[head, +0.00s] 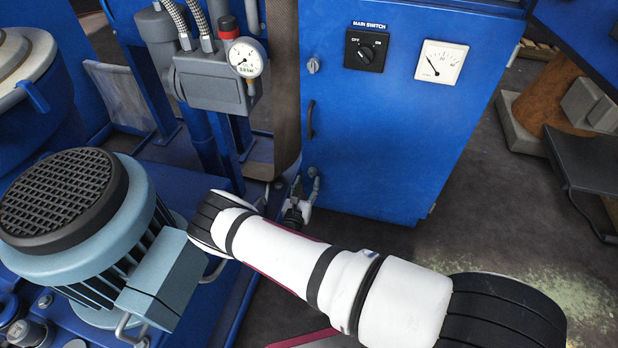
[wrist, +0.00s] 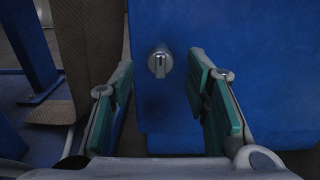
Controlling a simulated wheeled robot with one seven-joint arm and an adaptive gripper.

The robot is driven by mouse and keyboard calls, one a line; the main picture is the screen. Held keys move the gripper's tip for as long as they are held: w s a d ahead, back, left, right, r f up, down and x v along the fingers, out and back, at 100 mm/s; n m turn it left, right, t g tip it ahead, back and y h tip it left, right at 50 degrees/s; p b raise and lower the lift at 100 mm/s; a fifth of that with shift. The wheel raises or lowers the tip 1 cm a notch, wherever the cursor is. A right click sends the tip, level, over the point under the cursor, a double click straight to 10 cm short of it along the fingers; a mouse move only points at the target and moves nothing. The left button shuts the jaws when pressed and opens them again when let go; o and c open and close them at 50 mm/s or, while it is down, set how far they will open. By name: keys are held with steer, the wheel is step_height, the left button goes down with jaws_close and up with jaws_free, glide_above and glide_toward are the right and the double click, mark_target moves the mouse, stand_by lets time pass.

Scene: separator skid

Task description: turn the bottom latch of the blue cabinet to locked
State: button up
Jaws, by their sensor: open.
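The blue cabinet (head: 400,140) stands at the centre right of the head view and fills much of the wrist view (wrist: 240,30). Its bottom latch shows in the wrist view as a small grey round knob (wrist: 160,62) with a roughly upright grip bar, near the door's lower part. My gripper (wrist: 163,78) is open, its two green-padded fingers to the left and right of the latch in the picture, with no visible contact. In the head view my gripper (head: 301,196) is at the cabinet's lower left corner and largely covers the bottom latch.
The cabinet front also carries an upper latch (head: 313,65), a dark door handle (head: 310,118), a main switch (head: 366,50) and a dial meter (head: 441,62). A motor (head: 80,220) and a pressure gauge (head: 246,57) are to the left.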

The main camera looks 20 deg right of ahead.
steer(key=v, duration=0.8)
steer(key=shift+s, duration=0.1)
